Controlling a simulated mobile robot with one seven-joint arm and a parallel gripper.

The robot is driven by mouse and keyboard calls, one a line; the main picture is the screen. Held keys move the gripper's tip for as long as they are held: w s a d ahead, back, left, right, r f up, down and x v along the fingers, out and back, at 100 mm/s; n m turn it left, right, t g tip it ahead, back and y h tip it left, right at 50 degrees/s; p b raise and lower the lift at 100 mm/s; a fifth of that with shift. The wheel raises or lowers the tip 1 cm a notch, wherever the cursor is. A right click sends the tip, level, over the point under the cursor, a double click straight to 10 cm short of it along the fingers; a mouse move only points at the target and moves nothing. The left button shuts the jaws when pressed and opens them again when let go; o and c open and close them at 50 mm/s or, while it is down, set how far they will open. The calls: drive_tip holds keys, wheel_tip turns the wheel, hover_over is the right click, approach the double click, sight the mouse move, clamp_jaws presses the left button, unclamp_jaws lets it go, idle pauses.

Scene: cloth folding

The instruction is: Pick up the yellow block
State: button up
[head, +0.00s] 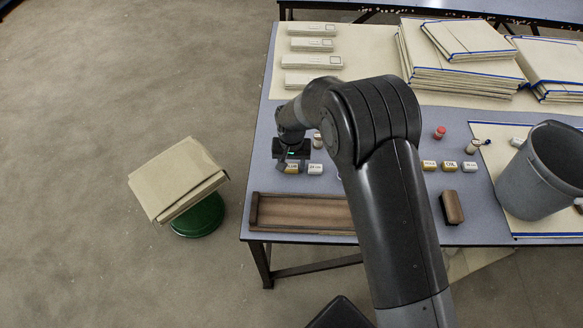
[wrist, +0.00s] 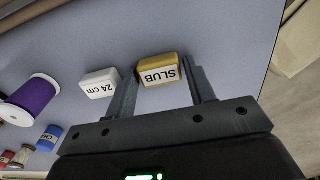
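The yellow block (wrist: 158,70) with a white label reading SLUB lies on the grey-blue table in the wrist view. In the head view the yellow block (head: 291,169) shows small near the table's left side. My gripper (wrist: 160,82) is open in the wrist view, one finger on each side of the yellow block, with gaps visible. Whether the fingertips are down at block height is hard to tell. In the head view my gripper (head: 292,158) is right over the block and partly covers it. A white block (wrist: 100,84) labelled 24 cm sits close beside the left finger.
A wooden tray (head: 300,229) lies along the table's front edge. A purple spool (wrist: 34,93) and small coloured items are left in the wrist view. More labelled blocks (head: 449,167), a brown brush-like block (head: 452,207) and a grey bin (head: 541,172) stand to the right.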

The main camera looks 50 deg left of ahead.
sight(295, 167)
drive_tip(key=c, duration=0.6)
drive_tip(key=shift+c, duration=0.2)
drive_tip(key=shift+r, duration=0.5)
drive_tip(key=r, duration=0.3)
drive_tip(key=shift+w+d+r, duration=0.3)
drive_tip(key=shift+d+r, duration=0.1)
drive_tip(key=w+d+r, duration=0.5)
drive_tip(key=d+r, duration=0.1)
drive_tip(key=d, duration=0.3)
drive_tip(key=shift+w+d, duration=0.15)
drive_tip(key=shift+r, duration=0.1)
